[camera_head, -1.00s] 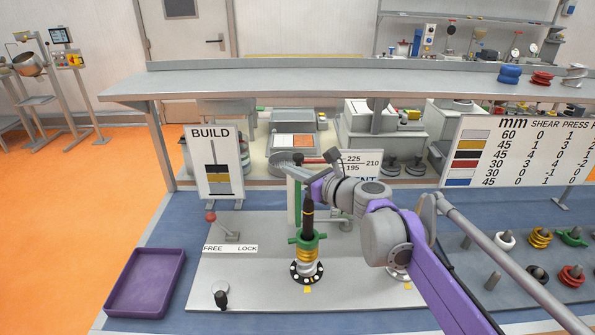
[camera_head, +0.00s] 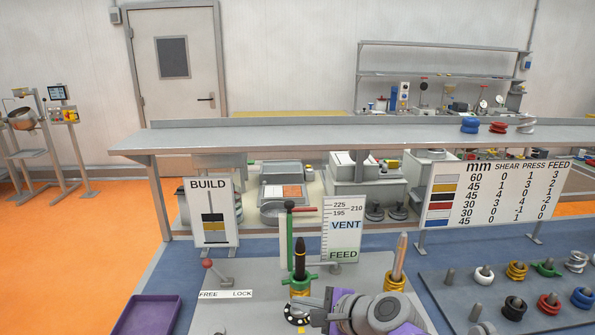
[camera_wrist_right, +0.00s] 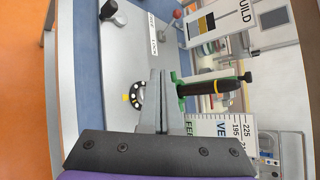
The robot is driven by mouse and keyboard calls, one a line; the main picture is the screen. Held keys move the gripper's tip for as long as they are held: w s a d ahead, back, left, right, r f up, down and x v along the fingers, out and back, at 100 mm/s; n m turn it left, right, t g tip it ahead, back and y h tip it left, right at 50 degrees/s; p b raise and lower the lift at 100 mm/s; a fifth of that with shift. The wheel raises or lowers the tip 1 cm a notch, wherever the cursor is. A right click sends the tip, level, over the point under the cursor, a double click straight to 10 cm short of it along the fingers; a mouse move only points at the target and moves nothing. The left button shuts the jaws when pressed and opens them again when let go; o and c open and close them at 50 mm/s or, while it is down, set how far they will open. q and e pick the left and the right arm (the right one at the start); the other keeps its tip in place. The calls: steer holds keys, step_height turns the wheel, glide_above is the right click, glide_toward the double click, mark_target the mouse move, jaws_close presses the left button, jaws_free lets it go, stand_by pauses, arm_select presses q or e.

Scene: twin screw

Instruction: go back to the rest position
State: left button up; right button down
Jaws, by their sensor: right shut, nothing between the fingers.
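My right gripper (camera_head: 302,304) is shut and empty, low in the head view, in front of the foot of the black-tipped shaft (camera_head: 300,250). In the right wrist view its closed fingers (camera_wrist_right: 161,75) lie between a black flange with white dots (camera_wrist_right: 137,94) and that shaft, which also shows there (camera_wrist_right: 205,87). A green collar (camera_head: 301,279) sits around the shaft, with a yellow piece (camera_head: 300,290) below it. My arm partly hides the base. My left gripper is not in view.
A second shaft with a tan tip (camera_head: 401,250) stands to the right. A red-knobbed lever (camera_head: 209,265) and a purple tray (camera_head: 148,315) are on the left. A board (camera_head: 455,290) of pegs with coloured rings lies right. BUILD (camera_head: 210,215) and VENT/FEED (camera_head: 342,232) signs stand behind.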

steer(key=s+d+f+n+g+h, duration=0.1)
steer(key=s+d+f+n+h, duration=0.3)
steer(key=s+d+f+n, duration=0.4)
steer(key=s+d+f+n+g+h, duration=0.2)
steer(key=s+d+f+n+h, duration=0.2)
steer(key=s+d+f+n, duration=0.4)
steer(key=s+d+f, duration=0.1)
steer(key=s+f, duration=0.1)
steer(key=s, duration=0.4)
steer(key=shift+s+d+f+h, duration=0.15)
steer(key=shift+s+f+h, duration=0.1)
steer(key=shift+h, duration=0.15)
